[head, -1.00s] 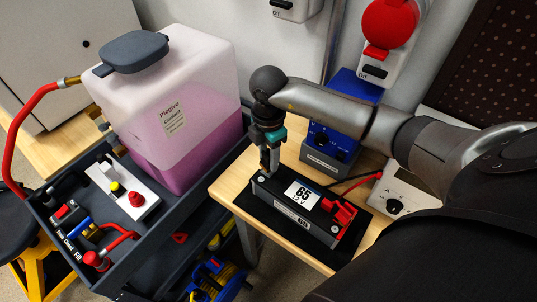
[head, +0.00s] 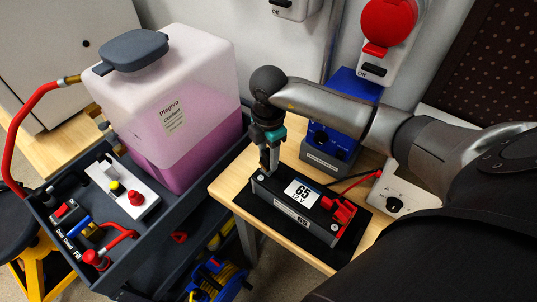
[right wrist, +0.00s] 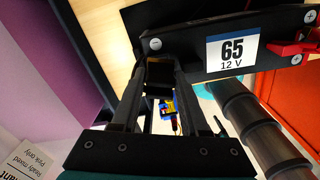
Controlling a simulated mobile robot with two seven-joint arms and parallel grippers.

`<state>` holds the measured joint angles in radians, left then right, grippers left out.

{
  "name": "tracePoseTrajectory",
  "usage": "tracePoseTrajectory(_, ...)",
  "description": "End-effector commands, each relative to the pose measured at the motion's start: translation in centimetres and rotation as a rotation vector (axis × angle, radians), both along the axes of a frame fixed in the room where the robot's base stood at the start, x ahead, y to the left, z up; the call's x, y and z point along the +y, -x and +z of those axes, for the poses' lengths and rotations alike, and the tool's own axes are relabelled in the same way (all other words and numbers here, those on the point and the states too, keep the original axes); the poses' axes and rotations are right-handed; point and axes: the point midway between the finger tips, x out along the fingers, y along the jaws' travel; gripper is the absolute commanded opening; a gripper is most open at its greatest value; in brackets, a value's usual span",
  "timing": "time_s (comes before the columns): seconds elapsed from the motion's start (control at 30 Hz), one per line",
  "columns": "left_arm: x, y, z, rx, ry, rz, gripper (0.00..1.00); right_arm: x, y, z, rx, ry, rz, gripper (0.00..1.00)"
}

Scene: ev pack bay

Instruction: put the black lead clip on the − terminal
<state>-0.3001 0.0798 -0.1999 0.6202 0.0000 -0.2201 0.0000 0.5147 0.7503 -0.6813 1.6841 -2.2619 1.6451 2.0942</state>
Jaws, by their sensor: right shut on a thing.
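The battery (head: 290,214), a black box with a white "65 12 V" label, sits on a black mat (head: 262,229); it also shows in the right wrist view (right wrist: 198,61). The − terminal (right wrist: 155,43) is a screw head at the battery's left end. The red clip (head: 341,209) is at the other end. My right gripper (head: 269,165) points down at the − end, shut on the black lead clip (right wrist: 158,76), a dark block between the fingers. The clip appears right beside the − terminal; I cannot tell whether they touch. In the head view the clip is mostly hidden. My left gripper is not in view.
A blue charger (head: 334,136) stands behind the battery, with a white box with a knob (head: 396,203) to its right. The wooden bench (head: 232,188) is bare left of the mat. A cart (head: 178,222) with a pink coolant tank (head: 187,110) stands at left.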

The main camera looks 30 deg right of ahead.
Motion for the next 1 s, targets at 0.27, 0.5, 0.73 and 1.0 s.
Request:
tracePoseTrajectory(0.27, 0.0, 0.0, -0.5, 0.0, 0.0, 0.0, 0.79, 0.3, 0.6, -1.7, 0.015, -0.001, 0.003, 0.0)
tracePoseTrajectory(0.5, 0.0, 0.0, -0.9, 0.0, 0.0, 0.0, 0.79, 0.3, 0.5, -2.2, 0.015, -0.001, 0.004, 0.0)
tracePoseTrajectory(0.73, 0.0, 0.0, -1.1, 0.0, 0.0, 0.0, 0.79, 0.3, 0.5, -2.6, 0.013, 0.0, 0.003, 0.0)
tracePoseTrajectory(1.0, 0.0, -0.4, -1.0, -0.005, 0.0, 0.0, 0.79, 0.2, 0.5, -2.6, 0.014, 0.002, 0.002, 0.48)
